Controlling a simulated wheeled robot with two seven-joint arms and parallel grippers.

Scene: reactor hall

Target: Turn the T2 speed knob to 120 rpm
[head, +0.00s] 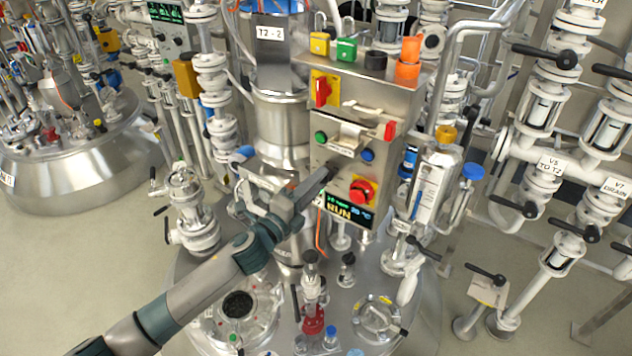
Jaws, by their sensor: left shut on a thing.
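The steel control box (374,108) of T2 stands above the vessel, beside a column with a "T2 - 2" label (270,33). My left gripper (326,175) reaches in from the lower left. Its jaws are shut at the lower left of the box front, on what seems to be the speed knob. The knob itself is hidden by the fingers. The display (348,211) just below shows "RUN", a small rpm line and a temperature near 20 °C. The rpm figure is too small and partly covered to read. My right gripper is not in view.
A red emergency button (361,192) sits close right of my gripper. Above are a green button (320,137), a blue button (367,155) and a red switch (322,92). Valves and ports crowd the vessel top (215,325) below. Labelled pipes (555,165) stand at the right.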

